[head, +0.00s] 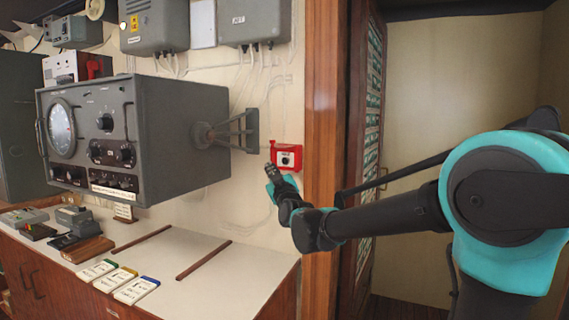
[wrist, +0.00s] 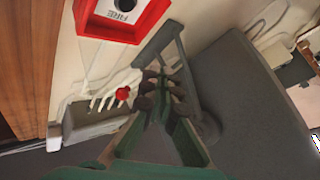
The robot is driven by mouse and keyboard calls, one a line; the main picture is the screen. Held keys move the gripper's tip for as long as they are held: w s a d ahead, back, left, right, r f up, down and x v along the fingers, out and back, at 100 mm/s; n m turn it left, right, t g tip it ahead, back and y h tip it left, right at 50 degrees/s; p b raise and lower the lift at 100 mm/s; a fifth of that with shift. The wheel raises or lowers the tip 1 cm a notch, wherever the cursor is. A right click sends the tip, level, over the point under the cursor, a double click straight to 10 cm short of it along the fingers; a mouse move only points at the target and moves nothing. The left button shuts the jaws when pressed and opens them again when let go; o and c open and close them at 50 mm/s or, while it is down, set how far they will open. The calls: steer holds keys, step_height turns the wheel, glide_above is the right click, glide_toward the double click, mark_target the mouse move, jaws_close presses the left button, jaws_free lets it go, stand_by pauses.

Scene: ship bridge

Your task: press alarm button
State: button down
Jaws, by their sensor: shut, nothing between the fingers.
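The alarm button is a red box (head: 287,155) with a pale plate and a dark round button, on the cream wall just left of the wooden door post. It also shows in the wrist view (wrist: 150,22), cut off by the top edge, with "FIRE" lettering on its plate. My gripper (head: 272,170) is shut and empty. In the head view it appears just below and left of the red box. In the wrist view its fingertips (wrist: 163,80) are below the box in the picture, apart from it. The remaining distance to the wall is hard to tell.
A large grey radar-like unit (head: 140,135) hangs on a wall bracket (head: 228,132) left of my gripper. A white-topped counter (head: 185,262) with cards lies below. The wooden door post (head: 322,140) stands right of the box. Grey cabinets (head: 253,22) with cables are above.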

steer(key=w+d, duration=0.3)
steer(key=w, duration=0.5)
steer(key=shift+w, duration=0.15)
steer(key=shift+w, duration=0.1)
stand_by(1.4)
steer(key=shift+w+d, duration=0.15)
steer(key=shift+w, duration=0.15)
steer(key=shift+w+d, duration=0.15)
steer(key=shift+w, duration=0.25)
stand_by(0.8)
steer(key=shift+s+a, duration=0.3)
steer(key=shift+s, duration=0.5)
steer(key=shift+s+a, duration=0.3)
steer(key=shift+s, duration=0.5)
steer(key=shift+s+a, duration=0.25)
steer(key=shift+s, duration=0.5)
steer(key=shift+s+a, duration=0.3)
steer(key=shift+s, duration=0.5)
